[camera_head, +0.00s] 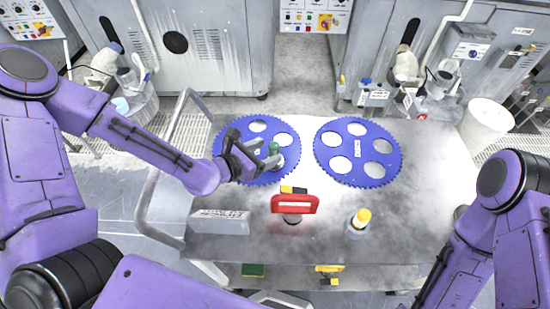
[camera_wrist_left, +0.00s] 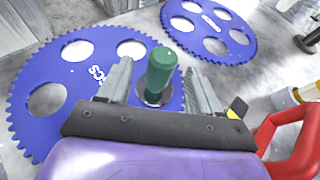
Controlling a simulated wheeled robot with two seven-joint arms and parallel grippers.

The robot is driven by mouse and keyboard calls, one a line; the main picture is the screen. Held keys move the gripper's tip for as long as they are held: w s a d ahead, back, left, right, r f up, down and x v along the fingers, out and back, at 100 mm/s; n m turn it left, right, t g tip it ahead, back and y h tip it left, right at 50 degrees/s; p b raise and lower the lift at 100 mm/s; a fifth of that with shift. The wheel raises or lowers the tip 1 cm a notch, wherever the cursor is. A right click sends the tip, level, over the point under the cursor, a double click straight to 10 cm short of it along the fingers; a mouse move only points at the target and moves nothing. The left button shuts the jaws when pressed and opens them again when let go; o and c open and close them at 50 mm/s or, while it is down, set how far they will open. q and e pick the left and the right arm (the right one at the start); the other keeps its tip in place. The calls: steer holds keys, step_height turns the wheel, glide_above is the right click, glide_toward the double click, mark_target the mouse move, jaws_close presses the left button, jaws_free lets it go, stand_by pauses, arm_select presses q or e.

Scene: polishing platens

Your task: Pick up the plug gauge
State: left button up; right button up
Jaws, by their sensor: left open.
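The plug gauge (camera_wrist_left: 160,72) has a green handle and stands upright at the left blue platen, with a dark round base under it in the left wrist view. In the head view its green top (camera_head: 273,148) shows by my left gripper's fingers. My left gripper (camera_head: 270,157) is open. In the left wrist view its two grey fingers (camera_wrist_left: 156,85) stand on either side of the green handle, with gaps to both. My right arm comes in at the right edge, but its gripper is out of view.
Two blue toothed platens, left (camera_head: 285,172) and right (camera_head: 358,130), lie on the metal table (camera_head: 400,215). A red-handled tool (camera_head: 294,204), a yellow-capped bottle (camera_head: 360,220) and a grey block (camera_head: 220,222) stand nearer the front. A metal rail (camera_head: 150,195) runs along the left edge.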

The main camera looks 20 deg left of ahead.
mark_target(279, 147)
arm_select(q)
steer(key=p+x, duration=0.1)
steer(key=x, duration=0.5)
steer(key=shift+s, duration=0.1)
jaws_close()
steer(key=shift+r, duration=0.1)
